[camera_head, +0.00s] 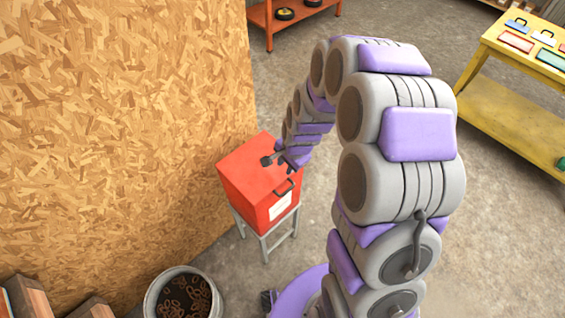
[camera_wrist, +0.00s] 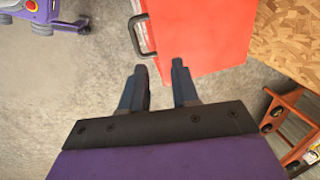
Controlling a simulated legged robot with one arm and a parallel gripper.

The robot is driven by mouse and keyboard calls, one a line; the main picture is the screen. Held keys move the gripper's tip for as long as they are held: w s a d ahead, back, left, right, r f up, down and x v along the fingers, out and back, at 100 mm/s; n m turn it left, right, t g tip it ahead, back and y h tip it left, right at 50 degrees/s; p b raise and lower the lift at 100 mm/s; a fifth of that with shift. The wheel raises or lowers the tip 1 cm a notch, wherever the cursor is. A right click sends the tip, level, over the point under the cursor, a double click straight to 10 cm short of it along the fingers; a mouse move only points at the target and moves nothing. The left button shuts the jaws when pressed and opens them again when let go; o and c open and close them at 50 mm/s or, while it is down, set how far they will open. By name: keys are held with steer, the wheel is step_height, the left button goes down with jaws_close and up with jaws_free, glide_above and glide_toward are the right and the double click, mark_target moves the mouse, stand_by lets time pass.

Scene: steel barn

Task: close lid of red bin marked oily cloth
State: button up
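The red bin (camera_head: 250,172) stands on a grey metal stand (camera_head: 266,238) beside the wood-board wall. Its flat lid appears down, with no gap that I can make out. A dark handle (camera_head: 284,187) sits near its front top edge, above a white label (camera_head: 281,207) too small to read. My gripper (camera_head: 279,160) is over the lid; contact cannot be told. In the wrist view the two fingers of my gripper (camera_wrist: 161,68) are apart with nothing between them. The handle (camera_wrist: 144,38) and red bin surface (camera_wrist: 200,30) are just beyond the fingertips.
The wood-board wall (camera_head: 120,130) is close on the bin's left. A grey bucket of rusty pieces (camera_head: 160,293) stands in front of it. A yellow table (camera_head: 510,110) is at right, an orange bench (camera_head: 270,22) at the back. Concrete floor between is clear.

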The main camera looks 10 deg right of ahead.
steer(key=shift+o, duration=0.6)
steer(key=shift+d, duration=0.3)
steer(key=p+v, duration=0.3)
steer(key=v, duration=1.4)
steer(key=shift+r, duration=0.15)
steer(key=shift+d, duration=0.25)
steer(key=shift+a, duration=0.1)
steer(key=s+r+n+g, duration=0.1)
steer(key=s+r+n, duration=0.1)
steer(key=s, duration=0.7)
steer(key=s+d+r+n+g+h, duration=0.1)
steer(key=s+r+n, duration=0.1)
steer(key=s+n, duration=0.3)
steer(key=s+r+n+g, duration=0.2)
steer(key=s+n, duration=0.2)
steer(key=s, duration=0.9)
steer(key=shift+s+d, duration=0.15)
steer(key=shift+s, duration=0.1)
